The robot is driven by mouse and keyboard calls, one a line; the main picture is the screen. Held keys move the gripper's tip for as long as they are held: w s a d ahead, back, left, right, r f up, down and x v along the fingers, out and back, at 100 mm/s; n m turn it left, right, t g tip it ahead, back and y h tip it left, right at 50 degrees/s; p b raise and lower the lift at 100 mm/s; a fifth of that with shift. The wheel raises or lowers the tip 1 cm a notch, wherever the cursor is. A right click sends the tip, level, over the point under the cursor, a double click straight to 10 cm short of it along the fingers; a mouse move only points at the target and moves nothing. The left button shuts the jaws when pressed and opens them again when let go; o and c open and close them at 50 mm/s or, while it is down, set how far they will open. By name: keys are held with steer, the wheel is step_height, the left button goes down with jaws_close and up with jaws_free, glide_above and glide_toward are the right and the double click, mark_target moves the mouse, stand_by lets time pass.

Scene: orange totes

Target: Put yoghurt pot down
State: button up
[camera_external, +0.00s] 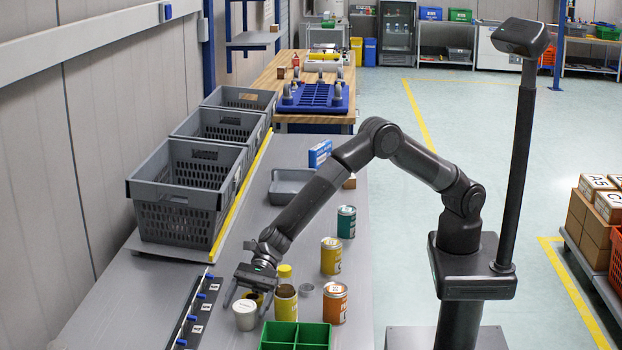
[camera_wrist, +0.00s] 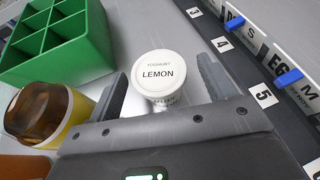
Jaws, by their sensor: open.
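The yoghurt pot (camera_external: 245,316) is small and white, with a lid marked "YOGHURT LEMON". It appears to stand upright on the grey table, left of the green crate. The pot also shows in the wrist view (camera_wrist: 159,76), between my two fingers. My gripper (camera_external: 246,303) is open, low over the table, with one finger on each side of the pot. In the wrist view a gap shows between the pot and each finger of my gripper (camera_wrist: 163,66).
A yellow-lidded jar (camera_external: 285,303) stands close to the right of my gripper. The green divided crate (camera_wrist: 106,40) is near. A numbered strip with blue clips (camera_external: 192,316) lies to the left. Orange (camera_external: 335,304), yellow (camera_external: 331,257) and teal (camera_external: 346,222) cans stand along the right edge.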

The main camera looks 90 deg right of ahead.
steer(key=v, duration=0.9)
steer(key=shift+d+r, duration=0.2)
steer(key=shift+s+d+r, duration=0.15)
steer(key=shift+d, duration=0.2)
steer(key=s+d+r+n+h, duration=0.2)
steer(key=s+d+r+n, duration=0.4)
steer(key=d, duration=0.3)
steer(key=s+d+r+n+h, duration=0.2)
steer(key=s+d+r+n, duration=0.2)
steer(key=s+d+r, duration=0.35)
steer(key=s+d+r+n+t+h, duration=0.1)
steer(key=s+d+n+h, duration=0.3)
steer(key=s+d, duration=0.6)
steer(key=s+d+r+n+t+h, duration=0.1)
steer(key=s+d+n+h, duration=0.4)
steer(key=s+d, duration=0.6)
steer(key=d+n, duration=0.1)
steer(key=d, duration=0.4)
steer(key=shift+s+d, duration=0.35)
